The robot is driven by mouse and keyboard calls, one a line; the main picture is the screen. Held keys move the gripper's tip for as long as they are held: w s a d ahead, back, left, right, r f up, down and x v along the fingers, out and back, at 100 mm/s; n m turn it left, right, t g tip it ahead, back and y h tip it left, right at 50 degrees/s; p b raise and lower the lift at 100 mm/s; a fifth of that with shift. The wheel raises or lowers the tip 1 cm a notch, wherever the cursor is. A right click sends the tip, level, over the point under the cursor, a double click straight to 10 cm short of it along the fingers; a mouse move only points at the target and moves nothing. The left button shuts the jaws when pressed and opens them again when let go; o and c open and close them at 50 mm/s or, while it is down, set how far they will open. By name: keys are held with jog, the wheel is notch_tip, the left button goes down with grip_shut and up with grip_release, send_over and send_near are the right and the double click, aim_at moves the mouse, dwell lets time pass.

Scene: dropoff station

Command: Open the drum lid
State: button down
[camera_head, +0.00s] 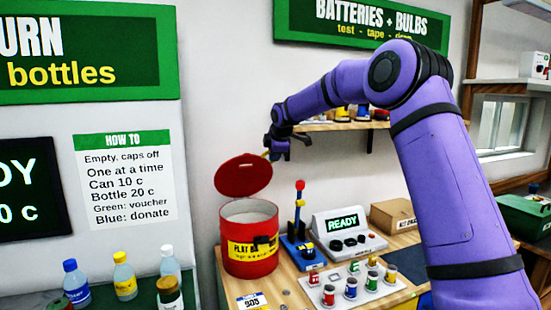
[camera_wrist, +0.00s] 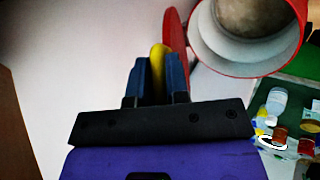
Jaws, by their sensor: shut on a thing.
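The red drum (camera_head: 250,240) stands on the wooden counter, with a yellow label on its front. Its red lid (camera_head: 243,175) is raised and tilted up above the drum's back rim, so the pale inside of the drum shows. My gripper (camera_head: 268,155) is at the upper right edge of the lid. In the wrist view my gripper (camera_wrist: 158,75) is shut on a yellow handle (camera_wrist: 157,60) beside the lid (camera_wrist: 176,45), seen nearly edge-on. The drum's open mouth (camera_wrist: 205,45) shows there at the upper right.
A blue stand with a red-topped lever (camera_head: 299,215), a tester reading READY (camera_head: 343,235) and a white tray of small batteries (camera_head: 350,290) stand right of the drum. A cardboard box (camera_head: 393,215) is behind. Several bottles (camera_head: 124,280) stand at the left.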

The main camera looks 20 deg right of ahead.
dwell(0.4)
jog(key=c, duration=1.1)
grip_release()
jog(key=shift+w, duration=0.1)
jog(key=shift+c, duration=0.2)
jog(key=v, duration=1)
jog(key=shift+s+r, duration=0.2)
jog(key=shift+r, duration=0.1)
